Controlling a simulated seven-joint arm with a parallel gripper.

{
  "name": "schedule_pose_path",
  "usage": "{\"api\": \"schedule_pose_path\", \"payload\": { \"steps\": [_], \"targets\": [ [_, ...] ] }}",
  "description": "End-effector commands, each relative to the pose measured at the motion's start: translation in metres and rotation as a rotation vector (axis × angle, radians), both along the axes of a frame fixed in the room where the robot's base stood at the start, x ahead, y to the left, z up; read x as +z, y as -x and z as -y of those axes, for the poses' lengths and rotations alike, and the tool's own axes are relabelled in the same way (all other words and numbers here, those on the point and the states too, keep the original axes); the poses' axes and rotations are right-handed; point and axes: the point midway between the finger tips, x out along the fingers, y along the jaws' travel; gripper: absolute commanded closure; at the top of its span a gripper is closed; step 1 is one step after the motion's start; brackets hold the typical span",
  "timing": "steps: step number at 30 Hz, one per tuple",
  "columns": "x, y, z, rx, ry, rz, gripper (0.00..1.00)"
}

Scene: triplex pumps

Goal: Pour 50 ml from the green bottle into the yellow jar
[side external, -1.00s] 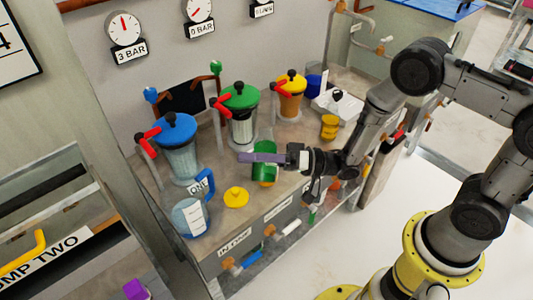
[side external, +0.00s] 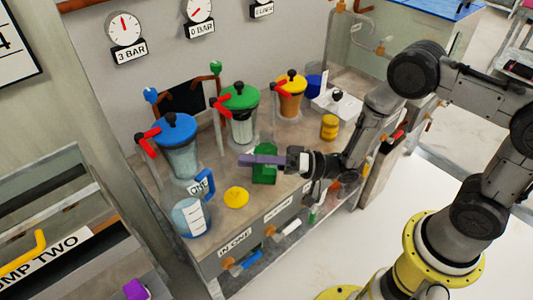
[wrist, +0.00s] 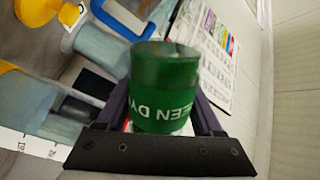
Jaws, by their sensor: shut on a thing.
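The green bottle (side external: 265,165) is held in my gripper (side external: 262,158) above the front part of the bench. My gripper is shut on it, one purple finger on each side. The wrist view shows the bottle (wrist: 165,85) between the fingers, its white lettering upside down in the picture. Its exact tilt is hard to tell, and no liquid is seen leaving it. A yellow jar (side external: 329,127) stands upright on the bench to the right of the bottle, apart from it. How full either one is cannot be seen.
A yellow disc-like piece (side external: 236,197) lies on the bench left of the bottle, beside a blue-handled jug (side external: 192,216). Blue (side external: 178,148), green (side external: 240,115) and orange-yellow (side external: 291,97) lidded vessels with red levers stand behind. A white tray-like unit (side external: 336,102) is at the back right.

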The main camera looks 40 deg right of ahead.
Motion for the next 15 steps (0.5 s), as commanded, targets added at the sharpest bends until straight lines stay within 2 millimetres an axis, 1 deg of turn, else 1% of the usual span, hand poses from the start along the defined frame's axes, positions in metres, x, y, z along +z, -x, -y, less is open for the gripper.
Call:
{"api": "schedule_pose_path", "payload": {
  "steps": [15],
  "targets": [
    [-0.0034,0.0002,-0.0006,0.001,-0.023,-0.02,1.0]
  ]
}}
